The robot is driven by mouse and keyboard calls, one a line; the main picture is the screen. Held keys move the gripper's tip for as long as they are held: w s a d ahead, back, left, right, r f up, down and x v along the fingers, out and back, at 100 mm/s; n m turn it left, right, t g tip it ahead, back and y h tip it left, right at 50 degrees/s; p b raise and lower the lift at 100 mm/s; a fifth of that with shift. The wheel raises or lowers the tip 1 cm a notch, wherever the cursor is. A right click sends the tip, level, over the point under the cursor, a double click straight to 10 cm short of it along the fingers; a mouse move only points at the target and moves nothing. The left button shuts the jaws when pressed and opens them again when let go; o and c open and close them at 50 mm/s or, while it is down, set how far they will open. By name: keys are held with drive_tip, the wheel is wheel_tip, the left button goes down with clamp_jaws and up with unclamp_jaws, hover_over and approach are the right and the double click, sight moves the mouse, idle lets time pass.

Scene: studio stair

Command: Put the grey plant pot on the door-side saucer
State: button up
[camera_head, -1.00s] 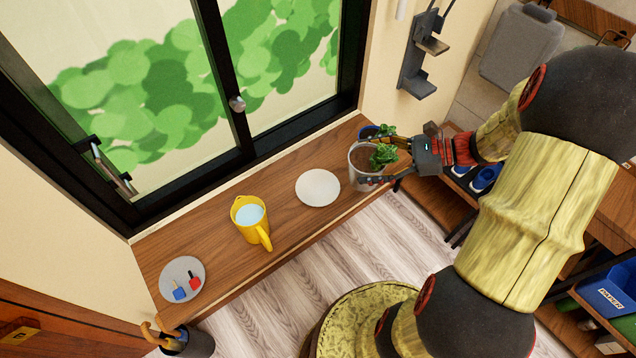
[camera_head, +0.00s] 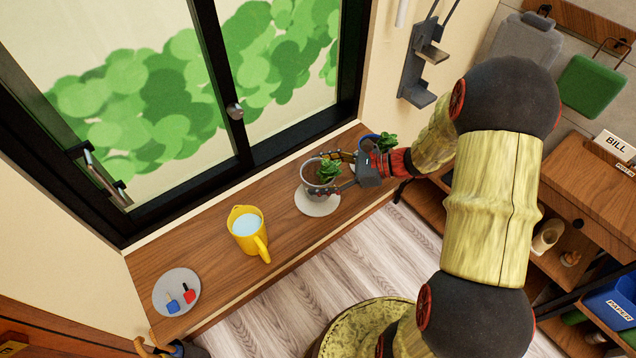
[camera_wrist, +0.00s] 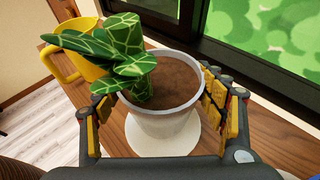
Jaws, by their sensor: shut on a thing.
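The grey plant pot (camera_head: 313,187), with brown soil and a green leafy plant, is between the fingers of my gripper (camera_head: 328,173). My gripper is shut on its sides. In the wrist view the pot (camera_wrist: 166,122) looks upright, with a finger on each side. A pale round saucer (camera_head: 318,208) lies on the wooden sill under the pot; it also shows in the wrist view (camera_wrist: 180,145). The pot hides much of this saucer, and I cannot tell whether the two touch. A grey round dish (camera_head: 165,307) with blue and red tagged keys lies at the sill's left end.
A yellow jug (camera_head: 247,232) of water stands left of the pot. A blue pot (camera_head: 367,140) with a plant stands behind my gripper, at the sill's right end. The dark-framed window (camera_head: 225,150) runs along the sill's back. Bare sill lies between jug and saucer.

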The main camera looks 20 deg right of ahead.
sight(318, 182)
drive_tip(key=shift+w+a+f+b, duration=0.1)
drive_tip(key=shift+f+b, duration=0.15)
drive_tip(key=shift+f, duration=0.65)
drive_tip(key=shift+w+a+f+b, duration=0.1)
drive_tip(key=shift+f+b, duration=0.15)
drive_tip(key=shift+f, duration=0.6)
drive_tip(key=shift+f, duration=0.2)
drive_tip(key=o, duration=1.5)
drive_tip(key=shift+o, duration=0.5)
drive_tip(key=shift+r, duration=0.1)
